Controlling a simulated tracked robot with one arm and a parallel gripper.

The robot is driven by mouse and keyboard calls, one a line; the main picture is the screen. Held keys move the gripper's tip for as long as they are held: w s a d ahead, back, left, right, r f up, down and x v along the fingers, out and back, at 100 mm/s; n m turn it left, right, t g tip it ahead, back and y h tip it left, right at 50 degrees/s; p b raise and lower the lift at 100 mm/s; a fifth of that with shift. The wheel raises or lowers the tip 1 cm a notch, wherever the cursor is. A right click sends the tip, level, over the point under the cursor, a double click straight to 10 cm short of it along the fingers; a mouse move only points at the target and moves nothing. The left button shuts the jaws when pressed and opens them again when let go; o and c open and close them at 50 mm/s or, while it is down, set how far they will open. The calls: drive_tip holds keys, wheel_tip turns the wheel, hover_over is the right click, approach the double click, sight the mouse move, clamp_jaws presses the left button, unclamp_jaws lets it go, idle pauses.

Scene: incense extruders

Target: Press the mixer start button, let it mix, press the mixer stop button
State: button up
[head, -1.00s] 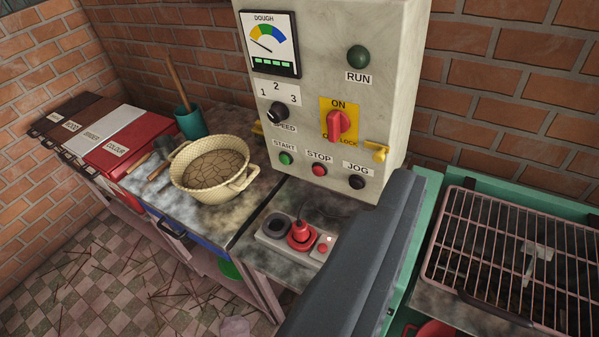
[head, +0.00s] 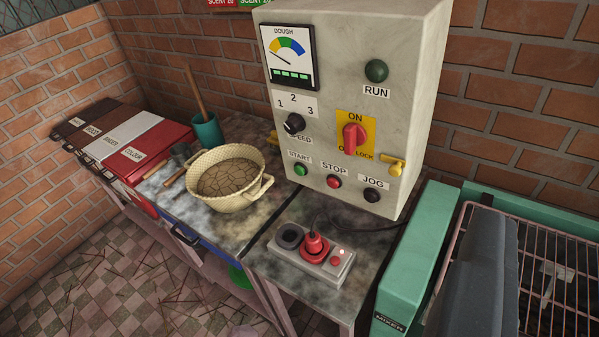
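The mixer's pale control box (head: 345,90) stands on the worktop in the middle of the view. Its green START button (head: 300,170) is at the lower left, with the red STOP button (head: 334,181) beside it and the black JOG button (head: 372,195) to the right. All three are uncovered. The green RUN lamp (head: 376,71) looks dark. The red ON/LOCK switch (head: 355,138) has its handle upright. The DOUGH gauge (head: 289,56) has its needle towards the left. A dark grey part of my arm shows at lower right, away from the buttons. My gripper's fingers are not visible.
A red plug with a cable sits in a socket block (head: 335,272) in front of the box. A woven bowl (head: 222,202) with cracked dough stands to the left. A green-framed machine (head: 412,265) with a wire grille is at right.

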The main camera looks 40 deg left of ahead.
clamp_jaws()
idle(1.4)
